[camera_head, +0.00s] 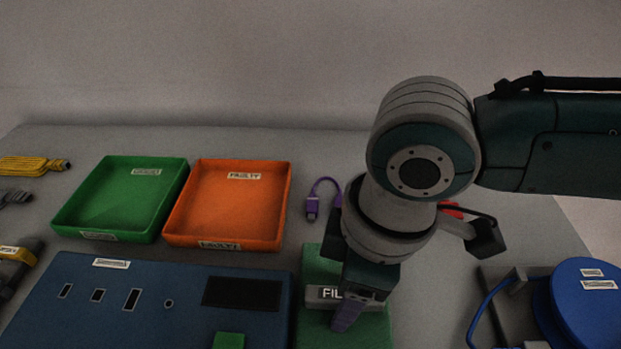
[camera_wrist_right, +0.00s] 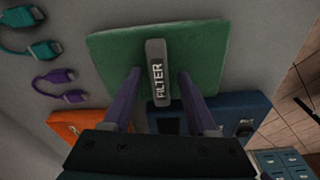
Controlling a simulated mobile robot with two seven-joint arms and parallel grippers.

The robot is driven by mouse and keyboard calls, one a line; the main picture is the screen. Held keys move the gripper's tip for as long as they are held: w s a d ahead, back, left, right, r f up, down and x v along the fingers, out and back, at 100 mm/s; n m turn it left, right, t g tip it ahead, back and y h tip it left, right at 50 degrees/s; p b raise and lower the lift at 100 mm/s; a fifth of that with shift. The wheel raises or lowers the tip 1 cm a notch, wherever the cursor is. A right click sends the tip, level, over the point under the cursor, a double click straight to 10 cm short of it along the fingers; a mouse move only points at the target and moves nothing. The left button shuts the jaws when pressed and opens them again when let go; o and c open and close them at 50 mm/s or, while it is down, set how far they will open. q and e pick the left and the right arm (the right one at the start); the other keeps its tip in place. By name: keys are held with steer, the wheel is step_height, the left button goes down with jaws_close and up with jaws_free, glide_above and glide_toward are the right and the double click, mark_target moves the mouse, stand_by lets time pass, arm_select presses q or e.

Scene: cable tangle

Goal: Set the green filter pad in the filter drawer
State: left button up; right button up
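The green filter pad (camera_head: 318,262) lies flat on the table, right of the blue panel (camera_head: 150,290). It has a grey grip bar labelled FILTER (camera_wrist_right: 156,75). My right gripper (camera_head: 347,318) is over the pad, partly covering it in the head view. In the right wrist view its two purple fingers (camera_wrist_right: 159,85) are apart, one on each side of the bar, with gaps visible. The panel has a dark rectangular recess (camera_head: 242,293); I cannot tell whether this is the filter drawer. My left gripper is not in view.
A green tray (camera_head: 120,200) and an orange FAULTY tray (camera_head: 230,205) stand behind the panel. A purple cable (camera_head: 312,205) lies behind the pad. A blue cable reel (camera_head: 585,305) is at the right. Yellow cable (camera_head: 35,166) lies far left.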

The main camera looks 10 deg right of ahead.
jaws_close()
stand_by(0.6)
